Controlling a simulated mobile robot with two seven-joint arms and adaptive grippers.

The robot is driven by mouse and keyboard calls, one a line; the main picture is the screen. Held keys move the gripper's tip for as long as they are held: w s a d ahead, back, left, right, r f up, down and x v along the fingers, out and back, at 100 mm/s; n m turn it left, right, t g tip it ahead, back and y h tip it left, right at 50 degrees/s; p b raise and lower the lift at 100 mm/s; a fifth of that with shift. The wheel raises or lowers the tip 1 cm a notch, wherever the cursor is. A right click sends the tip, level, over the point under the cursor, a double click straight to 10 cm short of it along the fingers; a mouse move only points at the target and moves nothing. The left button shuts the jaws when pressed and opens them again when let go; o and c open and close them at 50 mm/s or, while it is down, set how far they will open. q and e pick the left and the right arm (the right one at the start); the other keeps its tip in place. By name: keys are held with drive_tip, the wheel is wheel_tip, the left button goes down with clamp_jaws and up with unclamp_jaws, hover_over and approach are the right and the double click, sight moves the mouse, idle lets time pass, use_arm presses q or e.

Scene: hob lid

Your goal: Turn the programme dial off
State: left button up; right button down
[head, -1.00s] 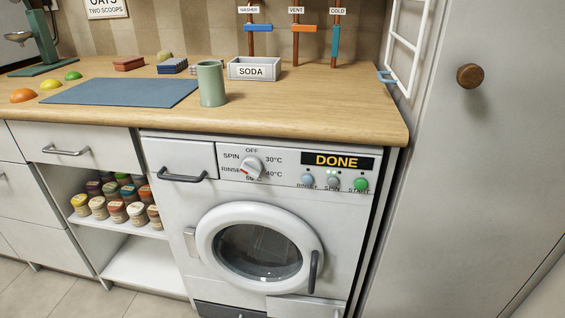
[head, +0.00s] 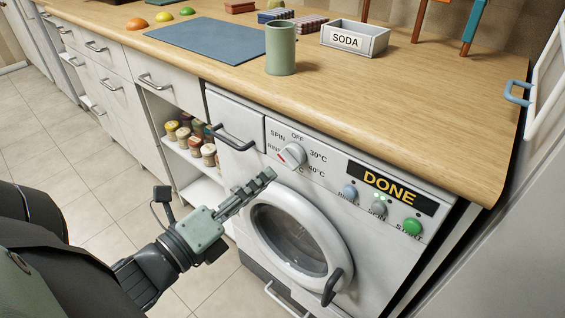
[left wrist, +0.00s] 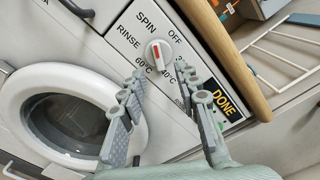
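The programme dial (head: 291,155) is a round light knob with a red mark, on the washing machine's front panel. My right gripper is not in view.
The display (head: 391,187) reads DONE. Blue, grey and green buttons (head: 412,226) sit below it. The round door (head: 297,232) is shut. A drawer handle (head: 230,137) juts out left of the dial. The worktop (head: 400,110) overhangs above, bearing a green mug (head: 280,50) and a SODA box (head: 354,40).

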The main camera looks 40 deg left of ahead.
sight(286, 162)
use_arm(q)
drive_tip(key=w, duration=0.5)
drive_tip(key=shift+d+p, duration=0.1)
drive_tip(key=shift+p, duration=0.3)
drive_tip(key=shift+w+d, duration=0.1)
drive_tip(key=shift+w, duration=0.7)
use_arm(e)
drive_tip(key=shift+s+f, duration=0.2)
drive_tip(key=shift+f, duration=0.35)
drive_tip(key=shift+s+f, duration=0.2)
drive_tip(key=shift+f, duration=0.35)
use_arm(q)
drive_tip(key=shift+c, duration=0.6)
clamp_jaws()
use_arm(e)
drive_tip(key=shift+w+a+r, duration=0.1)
